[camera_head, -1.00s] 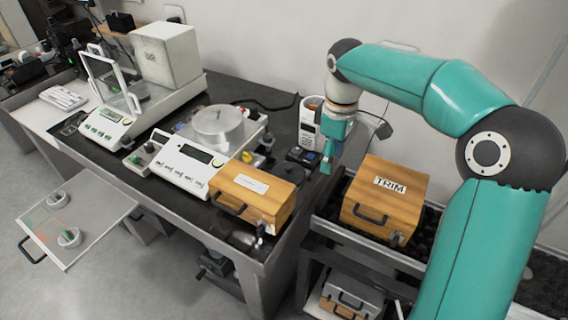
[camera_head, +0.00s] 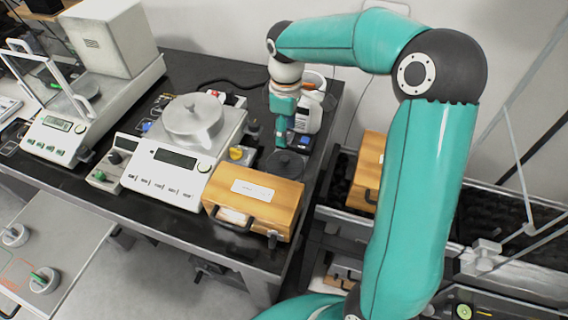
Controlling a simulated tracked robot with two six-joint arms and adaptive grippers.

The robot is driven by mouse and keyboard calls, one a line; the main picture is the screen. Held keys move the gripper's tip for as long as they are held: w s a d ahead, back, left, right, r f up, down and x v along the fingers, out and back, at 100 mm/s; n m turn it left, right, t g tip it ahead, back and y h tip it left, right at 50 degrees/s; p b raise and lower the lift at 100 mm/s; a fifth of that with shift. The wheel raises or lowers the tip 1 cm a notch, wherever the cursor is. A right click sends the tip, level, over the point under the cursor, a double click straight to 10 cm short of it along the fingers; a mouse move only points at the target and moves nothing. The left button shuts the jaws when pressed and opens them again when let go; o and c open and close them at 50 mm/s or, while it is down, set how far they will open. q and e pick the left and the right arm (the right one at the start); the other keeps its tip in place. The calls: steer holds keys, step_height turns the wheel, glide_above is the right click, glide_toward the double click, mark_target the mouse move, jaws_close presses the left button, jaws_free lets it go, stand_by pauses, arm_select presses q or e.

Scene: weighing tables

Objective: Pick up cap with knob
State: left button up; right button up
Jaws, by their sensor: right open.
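A silver round cap with a small knob on top (camera_head: 193,118) sits on the pan of the middle balance (camera_head: 170,178). A dark round disc with a small raised centre (camera_head: 285,165) lies on the black table behind the wooden case; I cannot tell whether it is also a cap. My right gripper (camera_head: 281,146) points down just above or beside the dark disc, to the right of the silver cap. It is open, and nothing shows between its fingers, which are seen nearly edge-on. My left gripper is out of view.
A wooden case (camera_head: 253,200) stands at the table's front right. A white device (camera_head: 308,112) stands behind my right gripper. A glass-doored balance (camera_head: 58,135) is at the left. Another wooden case (camera_head: 371,165) is right of the table, partly hidden by my arm.

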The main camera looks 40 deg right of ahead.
glide_above(284, 158)
steer(key=f, duration=0.4)
steer(key=shift+d+f, duration=0.2)
steer(key=shift+d, duration=0.15)
steer(key=shift+a+f+p, duration=0.15)
steer(key=shift+f, duration=1.2)
steer(key=shift+a+f+p, duration=0.1)
steer(key=shift+f+p, duration=0.05)
steer(key=shift+f, duration=1.15)
steer(key=shift+c, duration=0.3)
jaws_close()
